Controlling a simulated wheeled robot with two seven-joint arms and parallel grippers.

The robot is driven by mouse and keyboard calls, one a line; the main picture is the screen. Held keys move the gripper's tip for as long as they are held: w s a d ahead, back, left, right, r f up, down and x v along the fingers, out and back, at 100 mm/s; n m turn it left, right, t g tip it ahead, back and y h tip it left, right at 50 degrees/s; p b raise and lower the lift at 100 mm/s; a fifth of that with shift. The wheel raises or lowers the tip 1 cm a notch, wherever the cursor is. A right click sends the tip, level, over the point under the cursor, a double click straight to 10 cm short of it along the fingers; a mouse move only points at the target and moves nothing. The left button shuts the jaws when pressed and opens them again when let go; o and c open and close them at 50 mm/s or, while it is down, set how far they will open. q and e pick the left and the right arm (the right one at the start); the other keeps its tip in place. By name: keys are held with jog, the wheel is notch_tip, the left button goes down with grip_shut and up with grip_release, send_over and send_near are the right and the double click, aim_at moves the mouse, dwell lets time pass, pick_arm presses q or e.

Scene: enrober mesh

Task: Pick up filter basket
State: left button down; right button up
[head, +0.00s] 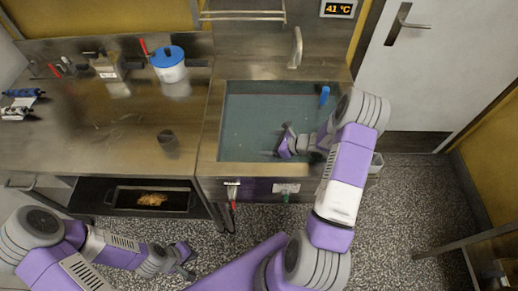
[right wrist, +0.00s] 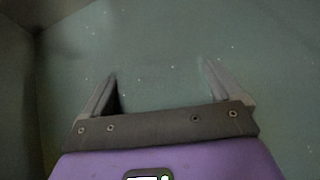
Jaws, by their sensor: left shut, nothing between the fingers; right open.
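A small dark cup-shaped object (head: 168,142) stands on the steel counter and may be the filter basket; its details are too small to be sure. My right gripper (head: 280,142) is open, low over or inside the sink basin (head: 250,112). In the right wrist view its two fingers (right wrist: 160,72) are spread with only the speckled greenish basin surface between them. No basket shows in that view. My left gripper (head: 187,265) is shut and empty, above the floor in front of the counter, well away from the dark cup.
A white tub with a blue lid (head: 168,64) and a box (head: 107,68) stand at the counter's back. A blue item (head: 324,96) is at the basin's right side. A tap (head: 296,48) rises behind. A tray (head: 150,200) with brownish bits sits below the counter.

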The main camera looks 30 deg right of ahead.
aim_at(261, 144)
jog(key=b+x, duration=0.1)
jog(key=x, duration=0.4)
jog(key=shift+w+a, duration=0.15)
jog(key=shift+c, duration=0.4)
jog(key=c, duration=1)
